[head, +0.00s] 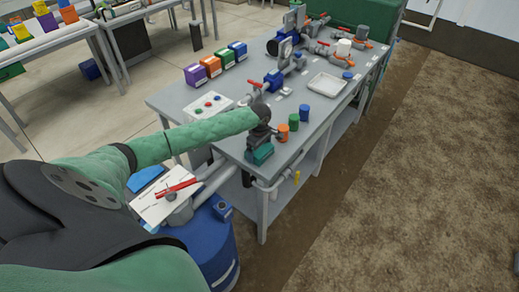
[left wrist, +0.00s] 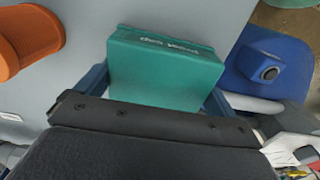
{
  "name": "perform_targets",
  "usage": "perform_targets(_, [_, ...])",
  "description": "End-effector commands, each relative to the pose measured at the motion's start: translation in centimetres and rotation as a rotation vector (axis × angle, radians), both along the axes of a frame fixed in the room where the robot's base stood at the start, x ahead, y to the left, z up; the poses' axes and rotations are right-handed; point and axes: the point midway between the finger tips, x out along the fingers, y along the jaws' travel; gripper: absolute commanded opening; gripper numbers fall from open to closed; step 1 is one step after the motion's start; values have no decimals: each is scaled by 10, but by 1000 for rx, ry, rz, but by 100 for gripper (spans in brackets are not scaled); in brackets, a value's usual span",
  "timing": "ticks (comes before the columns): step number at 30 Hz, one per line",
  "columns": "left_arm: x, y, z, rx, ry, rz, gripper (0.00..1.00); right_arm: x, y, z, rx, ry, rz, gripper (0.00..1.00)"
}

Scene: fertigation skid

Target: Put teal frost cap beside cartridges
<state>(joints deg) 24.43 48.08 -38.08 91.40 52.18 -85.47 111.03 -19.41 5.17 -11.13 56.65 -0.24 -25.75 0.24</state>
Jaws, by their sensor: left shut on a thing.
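The teal frost cap (head: 259,154) is a block-like teal piece at the near corner of the grey table. In the left wrist view the teal frost cap (left wrist: 165,70) sits between the blue fingers of my left gripper (left wrist: 160,92), with pale lettering along its far edge. My left gripper (head: 259,141) is shut on it. Orange (head: 282,132), green (head: 293,122) and blue (head: 304,112) cylinders stand in a row just right of it. I cannot tell whether these or the coloured boxes are the cartridges. My right gripper is not in view.
Purple, orange, green and blue boxes (head: 211,66) stand along the table's far left edge. A white button panel (head: 208,106), a white tray (head: 327,84) and valves with pipes (head: 285,70) occupy the top. A blue drum (head: 210,240) stands below the near edge.

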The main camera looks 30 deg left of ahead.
Motion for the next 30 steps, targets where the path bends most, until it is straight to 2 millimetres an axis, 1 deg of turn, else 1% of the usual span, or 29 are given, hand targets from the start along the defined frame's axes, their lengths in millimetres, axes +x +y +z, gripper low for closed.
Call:
perform_targets(6, [0, 0, -2, 0, 1, 1, 71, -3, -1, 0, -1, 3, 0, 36])
perform_targets(7, [0, 0, -2, 0, 0, 1, 100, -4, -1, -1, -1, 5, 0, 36])
perform_targets(16, [0, 0, -1, 1, 0, 0, 100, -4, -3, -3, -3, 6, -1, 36])
perform_targets(19, [0, 1, 7, 1, 0, 0, 100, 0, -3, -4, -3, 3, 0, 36])
perform_targets(22, [0, 0, 20, 0, -1, 0, 100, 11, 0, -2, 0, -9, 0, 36])
perform_targets(24, [1, 0, 33, 0, -3, 0, 100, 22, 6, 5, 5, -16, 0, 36])
perform_targets(30, [1, 0, 73, 0, -2, -1, 100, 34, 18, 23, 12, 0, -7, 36])
